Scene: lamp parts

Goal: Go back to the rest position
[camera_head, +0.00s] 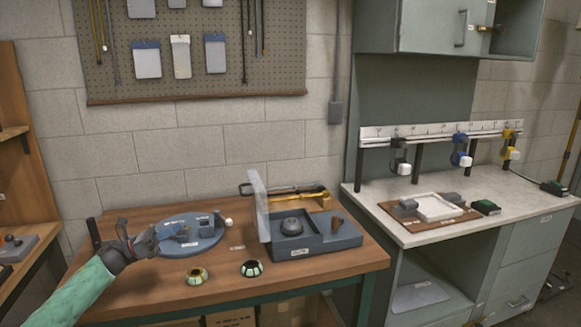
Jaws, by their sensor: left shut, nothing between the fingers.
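My left arm comes in from the lower left, and my dark left gripper (146,240) is shut and empty. It is over the left part of the wooden workbench (310,268), at the left edge of a round blue-grey base (207,240). I cannot tell whether it touches the base. Blue and grey parts and a small white ball (229,222) are at that base. Two small round lamp parts, one amber and dark (197,276) and one green and dark (251,268), lie near the bench's front. My right gripper is not in view.
A grey tray (345,238) with a round dark part and an upright clear panel (260,205) stands on the bench's right half. A pale counter (400,225) with a white frame (438,207) and a hanging rail (440,132) is at the right.

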